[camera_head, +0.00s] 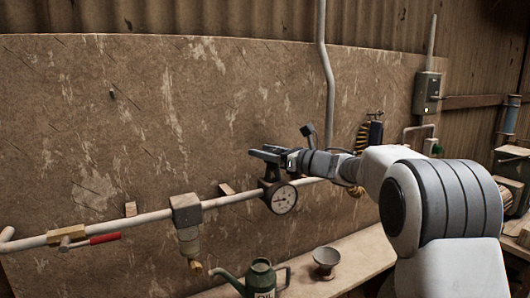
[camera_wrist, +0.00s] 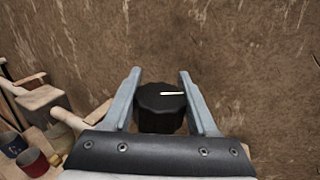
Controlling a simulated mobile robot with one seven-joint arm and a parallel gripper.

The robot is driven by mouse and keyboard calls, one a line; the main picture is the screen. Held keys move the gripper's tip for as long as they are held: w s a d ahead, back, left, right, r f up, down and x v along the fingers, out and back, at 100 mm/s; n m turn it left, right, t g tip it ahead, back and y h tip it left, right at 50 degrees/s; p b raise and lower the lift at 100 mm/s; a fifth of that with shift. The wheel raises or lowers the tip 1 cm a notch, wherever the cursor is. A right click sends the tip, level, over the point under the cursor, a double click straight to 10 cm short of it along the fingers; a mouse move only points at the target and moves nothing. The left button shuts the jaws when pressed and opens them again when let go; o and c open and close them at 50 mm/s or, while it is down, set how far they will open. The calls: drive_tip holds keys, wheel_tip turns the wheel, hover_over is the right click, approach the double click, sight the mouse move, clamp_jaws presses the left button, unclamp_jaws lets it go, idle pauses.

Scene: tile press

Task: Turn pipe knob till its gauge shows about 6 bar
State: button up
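The pipe gauge (camera_head: 284,198) has a round white face and hangs on the pipe at picture centre. Its needle is too small to read surely. The black pipe knob (camera_wrist: 160,117), with a pale pointer line on its top, shows in the wrist view. The line points to the right. My gripper (camera_wrist: 160,74) has one finger on each side of the knob, very close to its edges. I cannot tell whether the fingers press on it. In the head view my gripper (camera_head: 265,152) is just above the gauge, and the knob is mostly hidden there.
The pipe (camera_head: 140,222) runs along the wall board. It carries a red-handled valve (camera_head: 102,239) and a grey block fitting (camera_head: 186,209) left of the gauge. A green oil can (camera_head: 261,280) and a funnel (camera_head: 326,259) stand on the bench (camera_head: 362,262) below.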

drive_tip(key=c, duration=0.7)
drive_tip(key=shift+f, duration=0.1)
drive_tip(key=shift+f+t+b, duration=0.1)
drive_tip(key=shift+t+b, duration=0.2)
drive_tip(key=shift+b, duration=0.5)
